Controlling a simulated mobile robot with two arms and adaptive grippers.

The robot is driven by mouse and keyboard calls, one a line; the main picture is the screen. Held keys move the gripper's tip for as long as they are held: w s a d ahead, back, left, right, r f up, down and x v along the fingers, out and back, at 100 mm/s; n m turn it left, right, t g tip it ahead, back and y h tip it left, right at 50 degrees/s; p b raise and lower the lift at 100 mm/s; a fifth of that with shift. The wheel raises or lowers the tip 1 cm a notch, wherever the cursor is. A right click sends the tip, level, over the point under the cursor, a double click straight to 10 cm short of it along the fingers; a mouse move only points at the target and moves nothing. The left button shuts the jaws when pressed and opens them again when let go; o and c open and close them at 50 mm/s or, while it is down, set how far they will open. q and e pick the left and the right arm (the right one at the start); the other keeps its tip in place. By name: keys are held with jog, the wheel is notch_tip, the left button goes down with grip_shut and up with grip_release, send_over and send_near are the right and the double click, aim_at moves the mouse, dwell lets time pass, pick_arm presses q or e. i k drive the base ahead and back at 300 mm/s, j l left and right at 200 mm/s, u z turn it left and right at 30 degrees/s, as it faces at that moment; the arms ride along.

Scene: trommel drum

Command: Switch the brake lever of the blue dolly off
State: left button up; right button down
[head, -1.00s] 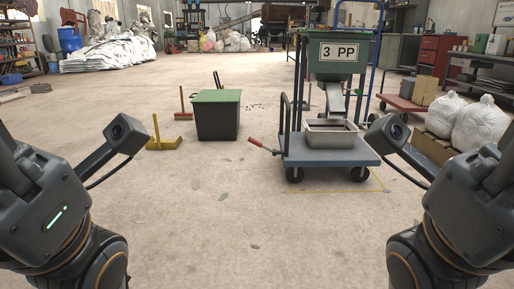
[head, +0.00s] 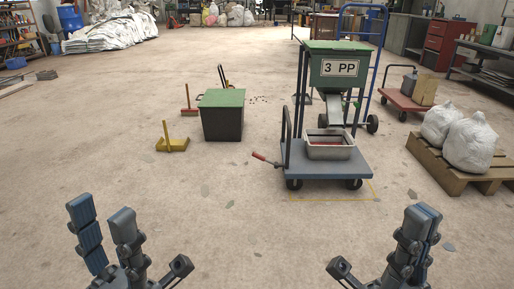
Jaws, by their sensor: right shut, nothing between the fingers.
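The blue dolly (head: 300,171) stands on the floor right of centre, with a dark upright push handle at its left end. Its brake lever (head: 266,159), with a red grip, sticks out to the left of the deck and slants up to its tip. A metal pan (head: 329,153) with something red inside sits on the deck. My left gripper (head: 105,218) is at the lower left, its fingers apart and empty. My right gripper (head: 423,222) is at the lower right, its fingers together with nothing held. Both are well short of the dolly and lever.
A green hopper marked 3 PP (head: 337,68) stands behind the dolly, its chute above the pan. A green-lidded bin (head: 222,117) and a yellow dustpan (head: 172,145) are to the left. White sacks on a pallet (head: 459,171) are at right. The floor in front is clear.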

aim_at(255, 155)
jog(key=i+j+u, duration=0.1)
jog(key=i+j, duration=0.2)
jog(key=i, duration=0.2)
jog(key=i+j+u, duration=0.15)
jog(key=i, duration=0.4)
jog(key=i+j+u, duration=0.1)
jog(key=i+j, duration=0.15)
jog(key=i, duration=0.3)
jog(key=i+j+u, duration=0.1)
jog(key=i, duration=0.45)
